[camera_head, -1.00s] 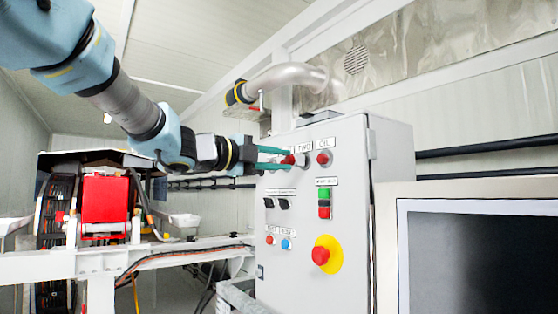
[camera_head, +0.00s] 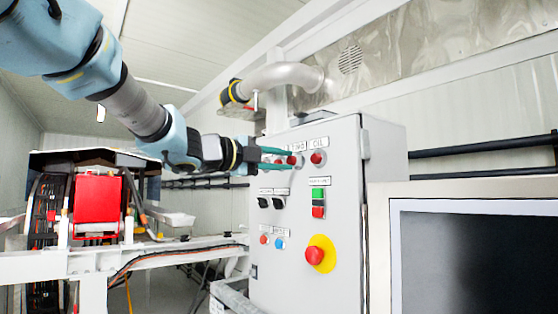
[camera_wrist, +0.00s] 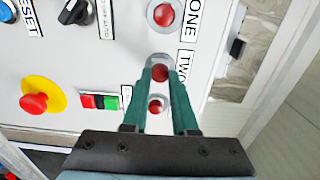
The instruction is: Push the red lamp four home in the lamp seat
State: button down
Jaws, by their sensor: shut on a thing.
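The red lamp (camera_head: 292,160) is at the upper part of the grey control panel, under the label ending in "TWO". In the wrist view the lamp (camera_wrist: 160,72) sits between my teal fingertips, in front of a pale round lamp seat (camera_wrist: 158,57). My gripper (camera_head: 288,159) is shut on the lamp, with its fingers pointing at the panel; it also shows in the wrist view (camera_wrist: 160,68). The lamp is at the seat's mouth; how deep it sits cannot be told. The fingers hide part of the seat.
A red OIL lamp (camera_head: 317,158) is close beside. Another red lamp (camera_wrist: 163,14) is beyond the fingertips in the wrist view. Two black switches (camera_head: 271,203), a green-red button (camera_head: 318,203) and a red emergency stop (camera_head: 315,256) are lower. A monitor (camera_head: 480,255) stands front right.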

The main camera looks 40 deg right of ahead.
jog(key=shift+s+d, duration=0.1)
jog(key=shift+d, duration=0.4)
jog(key=c, duration=0.6)
grip_release()
jog(key=a+b, duration=0.1)
jog(key=a, duration=0.2)
jog(key=a+b, duration=0.1)
jog(key=a, duration=0.3)
jog(key=a+b, duration=0.1)
jog(key=a, duration=0.2)
jog(key=shift+w+a, duration=0.35)
